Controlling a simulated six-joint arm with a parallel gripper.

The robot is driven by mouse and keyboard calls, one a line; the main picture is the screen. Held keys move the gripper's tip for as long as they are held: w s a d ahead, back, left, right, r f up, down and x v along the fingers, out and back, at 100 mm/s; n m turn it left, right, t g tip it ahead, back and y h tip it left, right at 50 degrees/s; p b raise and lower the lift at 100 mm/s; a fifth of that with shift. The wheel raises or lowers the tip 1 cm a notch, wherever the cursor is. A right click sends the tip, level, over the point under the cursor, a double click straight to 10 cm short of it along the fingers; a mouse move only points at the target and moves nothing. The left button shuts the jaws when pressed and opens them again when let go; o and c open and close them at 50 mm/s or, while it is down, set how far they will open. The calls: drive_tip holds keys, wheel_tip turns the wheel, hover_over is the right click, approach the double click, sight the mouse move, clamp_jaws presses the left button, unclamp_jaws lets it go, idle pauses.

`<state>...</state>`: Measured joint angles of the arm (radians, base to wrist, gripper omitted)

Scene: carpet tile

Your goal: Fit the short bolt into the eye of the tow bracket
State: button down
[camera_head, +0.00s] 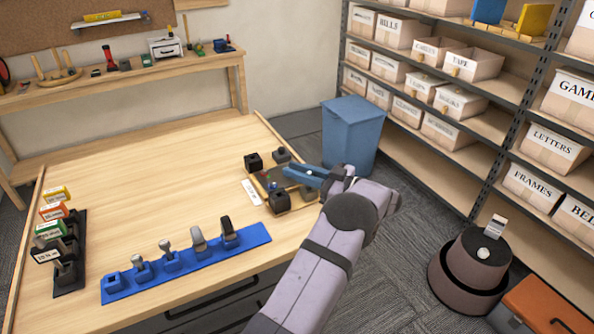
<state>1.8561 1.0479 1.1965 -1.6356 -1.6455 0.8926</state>
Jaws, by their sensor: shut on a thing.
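My gripper (292,172), with blue fingers, is low over a small fixture board at the right side of the table. It is shut, and the piece between its jaws, which I take for the short bolt, is hidden or too small to make out. The board (262,178) carries dark blocks, one at the back left (253,162), one at the back (280,155) and one in front (279,202). I cannot tell which of them is the tow bracket. Its eye is not visible, and I cannot tell whether the gripper or its piece touches it.
A blue rack (188,268) at the front holds several grey metal parts; its leftmost socket (111,282) looks empty. A dark rack (67,258) with coloured labels stands at the left. A white label card (252,192) lies beside the board. The table's middle is clear.

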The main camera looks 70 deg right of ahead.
drive_tip(key=shift+f+b, duration=0.95)
drive_tip(key=shift+f, duration=0.6)
drive_tip(key=c, duration=1.6)
unclamp_jaws()
drive_tip(key=shift+o, duration=0.2)
wheel_tip(320, 180, up, 10)
drive_tip(key=b, duration=0.1)
drive_tip(key=shift+b, duration=0.3)
